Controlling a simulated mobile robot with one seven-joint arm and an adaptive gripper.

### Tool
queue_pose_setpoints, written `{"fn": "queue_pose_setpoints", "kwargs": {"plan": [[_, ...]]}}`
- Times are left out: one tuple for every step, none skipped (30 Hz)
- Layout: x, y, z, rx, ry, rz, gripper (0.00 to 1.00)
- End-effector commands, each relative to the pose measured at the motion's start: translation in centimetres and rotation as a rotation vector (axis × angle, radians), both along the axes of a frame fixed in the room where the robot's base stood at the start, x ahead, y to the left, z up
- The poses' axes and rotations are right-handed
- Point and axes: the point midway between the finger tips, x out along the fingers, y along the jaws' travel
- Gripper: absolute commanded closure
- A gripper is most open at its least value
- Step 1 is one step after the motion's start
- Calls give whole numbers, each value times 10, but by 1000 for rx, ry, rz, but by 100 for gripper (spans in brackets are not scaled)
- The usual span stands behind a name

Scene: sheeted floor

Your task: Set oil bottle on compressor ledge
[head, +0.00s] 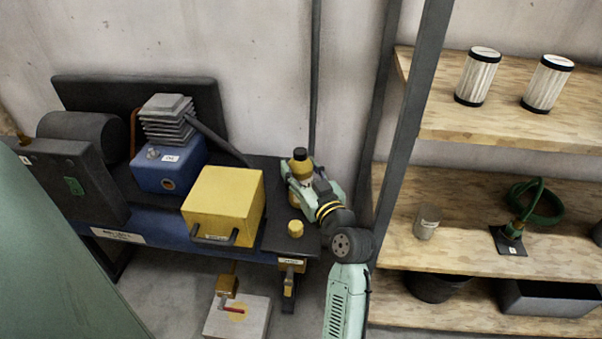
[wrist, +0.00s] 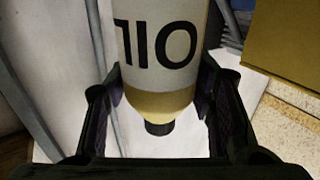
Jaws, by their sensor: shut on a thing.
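The oil bottle (head: 301,168) is yellowish with a dark cap and stands roughly upright at the compressor's right end. My gripper (head: 301,187) is shut around its body. In the wrist view the bottle (wrist: 160,45), with a white label reading OIL, sits between the two fingers of my gripper (wrist: 160,98). The compressor ledge (head: 282,243) is a dark flat surface right of the yellow box. The bottle is over or near its back part. My gripper hides the bottle's base, so I cannot tell whether it touches the ledge.
A small yellow cap-like piece (head: 295,228) is on the ledge's front part. The yellow box (head: 225,205) with a handle is close on the left, beside the blue pump block (head: 168,168). A grey shelf post (head: 408,120) and wooden shelves (head: 470,255) stand close on the right.

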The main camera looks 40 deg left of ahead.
Motion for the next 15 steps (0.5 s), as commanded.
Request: {"fn": "queue_pose_setpoints", "kwargs": {"plan": [[0,0,-5,1,0,0,94],[0,0,-8,1,0,0,94],[0,0,-9,2,-1,-1,94],[0,0,-10,3,-1,-1,94],[0,0,-10,4,-2,-1,94],[0,0,-10,3,-3,-1,94],[0,0,-10,3,-3,-1,94],[0,0,-10,3,-3,-1,94],[0,0,-10,3,-3,-1,94],[0,0,-10,3,-3,-1,94],[0,0,-10,3,-3,-1,94],[0,0,-11,3,-3,-1,94],[0,0,-12,3,-3,-1,94],[0,0,-13,3,-3,-1,94],[0,0,-15,3,-4,-1,94]]}}
